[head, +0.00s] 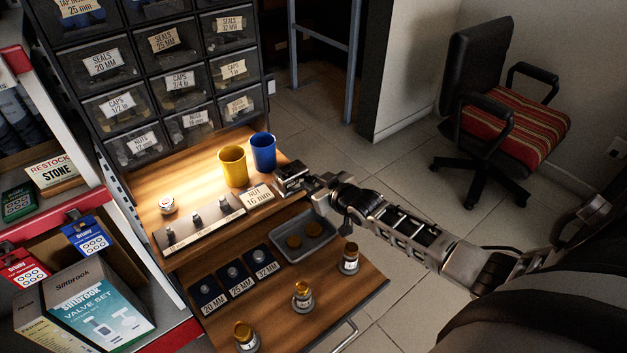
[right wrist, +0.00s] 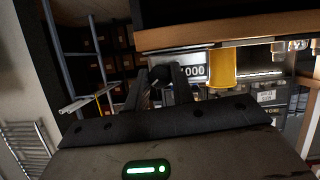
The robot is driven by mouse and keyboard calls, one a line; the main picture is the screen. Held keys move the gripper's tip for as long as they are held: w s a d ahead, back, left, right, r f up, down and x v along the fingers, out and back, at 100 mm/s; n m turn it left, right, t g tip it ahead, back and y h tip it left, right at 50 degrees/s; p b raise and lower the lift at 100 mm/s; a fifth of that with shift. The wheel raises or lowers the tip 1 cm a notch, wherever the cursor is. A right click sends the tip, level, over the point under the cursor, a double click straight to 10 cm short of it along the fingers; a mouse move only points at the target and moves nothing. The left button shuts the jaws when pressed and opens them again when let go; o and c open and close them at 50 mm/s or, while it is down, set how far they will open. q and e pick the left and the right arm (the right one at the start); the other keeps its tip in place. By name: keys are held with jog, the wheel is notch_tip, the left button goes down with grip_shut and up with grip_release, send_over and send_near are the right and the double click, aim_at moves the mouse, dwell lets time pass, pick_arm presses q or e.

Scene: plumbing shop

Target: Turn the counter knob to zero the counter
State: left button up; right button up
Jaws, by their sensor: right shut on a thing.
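The counter (right wrist: 193,72) shows in the right wrist view as a pale plate with dark digits. The digits end in several zeros, and the first one is partly covered by a finger. My right gripper (right wrist: 160,88) is shut on the counter knob at the side of the counter; the knob is mostly hidden between the dark fingers. In the head view my right gripper (head: 284,180) is at the right edge of the upper wooden shelf, and it hides most of the counter there. My left gripper is in neither view.
A yellow cup (head: 232,167) and a blue cup (head: 263,152) stand close behind my right gripper. A label card (head: 257,196) reading 16 mm is just left of it. A grey tray (head: 318,245) and brass fittings lie below.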

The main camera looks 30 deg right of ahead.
jog(key=shift+d+f+m+y+b, duration=0.3)
jog(key=shift+m+y+b, duration=0.2)
jog(key=shift+m+b, duration=0.65)
jog(key=m+y+b, duration=0.1)
jog(key=b, duration=0.2)
jog(key=shift+f+b, duration=0.1)
jog(key=shift+b, duration=0.2)
jog(key=shift+m+y+b, duration=0.4)
jog(key=shift+m+b, duration=0.15)
jog(key=shift+b, duration=0.65)
pick_arm(q)
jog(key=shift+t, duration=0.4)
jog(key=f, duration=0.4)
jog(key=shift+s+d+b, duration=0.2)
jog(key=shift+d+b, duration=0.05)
jog(key=shift+b, duration=0.1)
pick_arm(e)
jog(key=shift+r, duration=0.2)
jog(key=shift+r+m+y, duration=0.1)
jog(key=shift+m+y, duration=0.2)
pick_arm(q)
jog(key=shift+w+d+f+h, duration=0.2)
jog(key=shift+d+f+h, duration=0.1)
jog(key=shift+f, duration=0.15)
